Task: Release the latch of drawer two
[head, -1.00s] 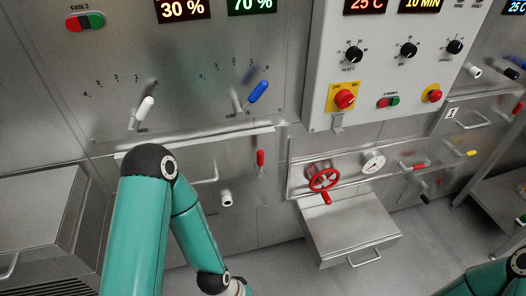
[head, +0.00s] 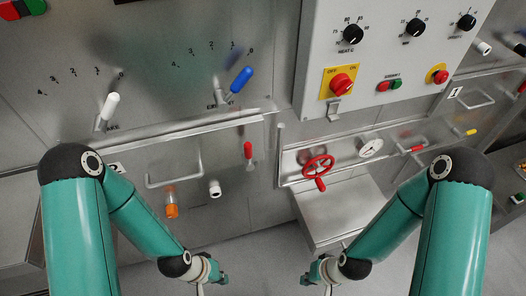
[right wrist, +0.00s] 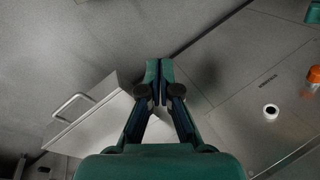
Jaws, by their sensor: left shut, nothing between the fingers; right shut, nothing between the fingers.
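I cannot tell which part is the latch of drawer two. My left gripper (head: 220,279) is shut and empty, low in front of this panel. My right gripper (head: 310,279) is shut and empty, apart from everything; its closed fingertips show in the right wrist view (right wrist: 159,66).
A steel box (head: 335,208) juts out below a red handwheel (head: 318,170) and a gauge (head: 370,146). At right, a front labelled 1 (head: 456,91) has its own handle and a yellow-tipped lever (head: 470,132). The floor between my grippers is clear.

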